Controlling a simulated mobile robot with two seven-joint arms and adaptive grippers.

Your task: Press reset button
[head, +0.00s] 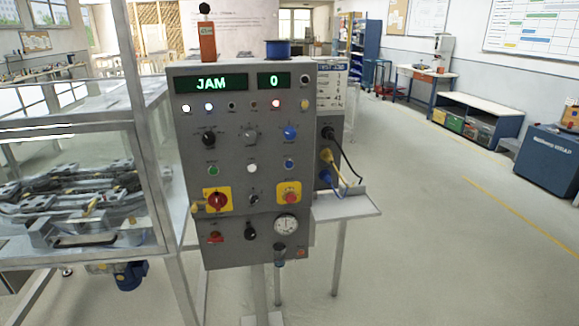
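A grey control panel (230,235) stands upright in the middle of the head view. Its left display (209,83) reads JAM and its right display (274,81) reads 0. A middle row holds a green button (213,170), a white button (252,168) and a blue button (289,164). A larger blue control (290,133) sits above the blue button. The labels are too small to read, so I cannot tell which control is reset. A red lamp (276,104) looks lit. Neither of my grippers is in view.
A glazed machine enclosure (80,137) stands left of the panel. A small shelf (345,205) and plugged cables (330,165) stick out at the panel's right side. A red rotary switch (217,201) and a red button on yellow (290,194) sit low on it. Floor at right is clear.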

